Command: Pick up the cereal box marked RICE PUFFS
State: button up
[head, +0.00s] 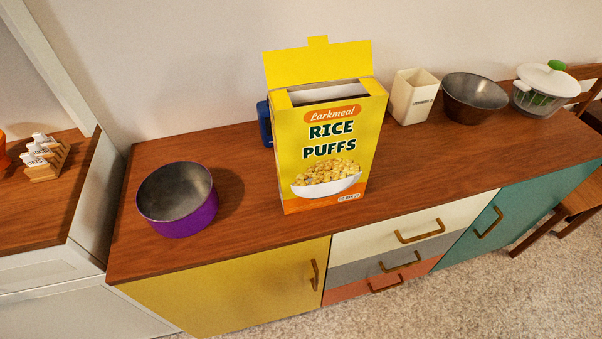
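The yellow cereal box (328,150) marked RICE PUFFS stands upright on the wooden top of the hutch (240,240), near the middle of the head view. Its printed front, with a white bowl of cereal, faces me. Its top flap is open and stands up at the back. The lower front of the box is close to the front edge of the top. My gripper does not show in this view.
A purple bowl (178,199) stands left of the box. A blue object (265,124) is partly hidden behind it. A white container (414,97), a dark bowl (473,98) and a white-lidded spinner (545,88) stand at the right. The top right of the box is clear.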

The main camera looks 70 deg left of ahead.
aim_at(325, 134)
jog(key=u, duration=3.05)
jog(key=i, duration=0.55)
jog(key=u, duration=0.05)
jog(key=k, duration=0.55)
jog(key=u, duration=0.55)
